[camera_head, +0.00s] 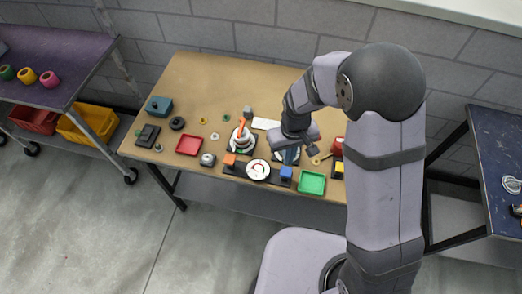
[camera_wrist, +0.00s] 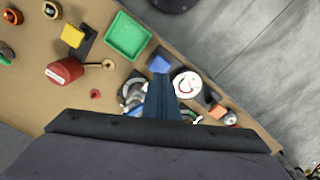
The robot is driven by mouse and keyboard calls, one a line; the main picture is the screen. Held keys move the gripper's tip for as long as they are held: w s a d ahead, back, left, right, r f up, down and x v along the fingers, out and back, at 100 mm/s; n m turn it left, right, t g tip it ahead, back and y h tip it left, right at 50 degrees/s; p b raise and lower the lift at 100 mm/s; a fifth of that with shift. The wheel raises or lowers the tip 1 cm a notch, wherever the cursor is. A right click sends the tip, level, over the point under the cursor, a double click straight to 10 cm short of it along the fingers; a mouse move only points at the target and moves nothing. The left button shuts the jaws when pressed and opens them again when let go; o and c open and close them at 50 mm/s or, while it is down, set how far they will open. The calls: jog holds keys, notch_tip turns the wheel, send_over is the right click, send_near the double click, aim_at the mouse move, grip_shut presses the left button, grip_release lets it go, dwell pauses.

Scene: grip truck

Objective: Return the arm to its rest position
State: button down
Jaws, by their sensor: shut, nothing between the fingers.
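My gripper (camera_head: 291,157) is over the front right part of the wooden table (camera_head: 200,75) in the head view, with my arm reaching down to it from the right. In the wrist view my gripper (camera_wrist: 161,82) points down the middle, its blue-grey fingers together and empty. Its tip looks close to a blue block (camera_head: 286,173), which also shows in the wrist view (camera_wrist: 159,64). I cannot tell whether they touch. Behind the fingers, a metallic item (camera_wrist: 133,92) is partly hidden.
Around my gripper are a white disc (camera_head: 258,170), an orange block (camera_head: 229,159), a green tray (camera_head: 312,182), a red cylinder (camera_wrist: 65,71) and a yellow block (camera_wrist: 72,36). A red tray (camera_head: 189,145) lies further left. The table's back left is mostly bare.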

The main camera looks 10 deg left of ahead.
jog(key=s+d+r+g+h, duration=0.1)
jog(key=s+d+g, duration=0.1)
jog(key=s+d, duration=0.3)
jog(key=s+d+g, duration=0.1)
jog(key=s+d, duration=0.1)
jog(key=s, duration=0.5)
jog(key=d+r+m+t+y, duration=0.1)
jog(key=d+r+m+t, duration=0.2)
jog(key=d+r+m, duration=0.3)
jog(key=shift+w+d+r+b, duration=0.45)
jog(key=shift+d+r, duration=0.8)
jog(key=shift+d, duration=0.95)
